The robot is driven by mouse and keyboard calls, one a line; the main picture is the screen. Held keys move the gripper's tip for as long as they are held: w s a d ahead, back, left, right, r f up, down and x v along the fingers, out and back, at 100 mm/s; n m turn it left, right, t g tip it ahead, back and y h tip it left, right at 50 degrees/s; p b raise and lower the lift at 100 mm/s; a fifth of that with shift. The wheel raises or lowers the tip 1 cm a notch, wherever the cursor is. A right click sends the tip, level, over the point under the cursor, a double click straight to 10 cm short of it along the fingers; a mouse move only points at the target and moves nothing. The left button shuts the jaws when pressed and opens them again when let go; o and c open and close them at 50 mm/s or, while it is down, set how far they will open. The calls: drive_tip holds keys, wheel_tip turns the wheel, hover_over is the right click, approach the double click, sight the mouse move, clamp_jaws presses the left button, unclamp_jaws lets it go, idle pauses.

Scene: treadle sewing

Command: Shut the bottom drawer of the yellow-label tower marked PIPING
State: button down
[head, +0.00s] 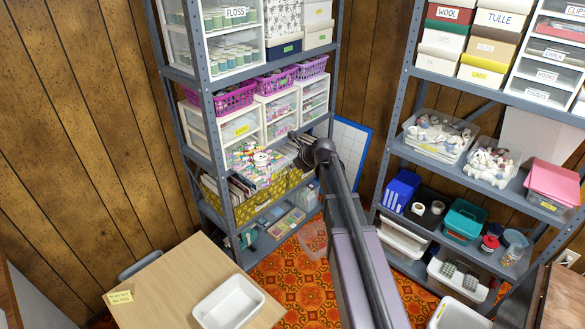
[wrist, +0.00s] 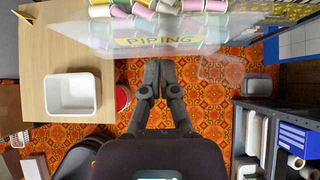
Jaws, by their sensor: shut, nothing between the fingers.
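A clear drawer with a yellow PIPING label (wrist: 158,41) and several thread spools (wrist: 160,8) spans the top of the wrist view. In the head view, a drawer full of colourful items (head: 255,160) sticks out low from the white drawer towers on the left shelving. A yellow label (head: 242,130) shows on the left tower, its lettering too small to read. My gripper (wrist: 160,66) is shut and empty, its fingertips close below the label in the wrist view. I cannot tell whether they touch the drawer. In the head view my arm partly hides this area.
A wooden table (head: 160,285) with a white bin (head: 229,303) stands at front left. Yellow fabric bins (head: 250,208) sit below the drawers. Purple baskets (head: 232,97) sit on top of the towers. A second shelving unit (head: 390,150) stands right. Patterned carpet (head: 295,285) lies between.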

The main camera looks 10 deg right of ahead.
hover_over(252, 156)
drive_tip(key=shift+s, duration=0.15)
idle(0.6)
drive_tip(key=shift+s+d, duration=0.1)
drive_tip(key=shift+s, duration=0.05)
drive_tip(key=shift+s+d, duration=0.15)
drive_tip(key=s+d, duration=0.1)
drive_tip(key=s+r+p, duration=0.1)
drive_tip(key=s+d, duration=0.1)
drive_tip(key=shift+s+d+r, duration=0.3)
drive_tip(key=shift+s+d, duration=0.05)
drive_tip(key=p+v, duration=0.6)
drive_tip(key=v, duration=0.2)
drive_tip(key=shift+d, duration=0.15)
drive_tip(key=shift+f, duration=0.1)
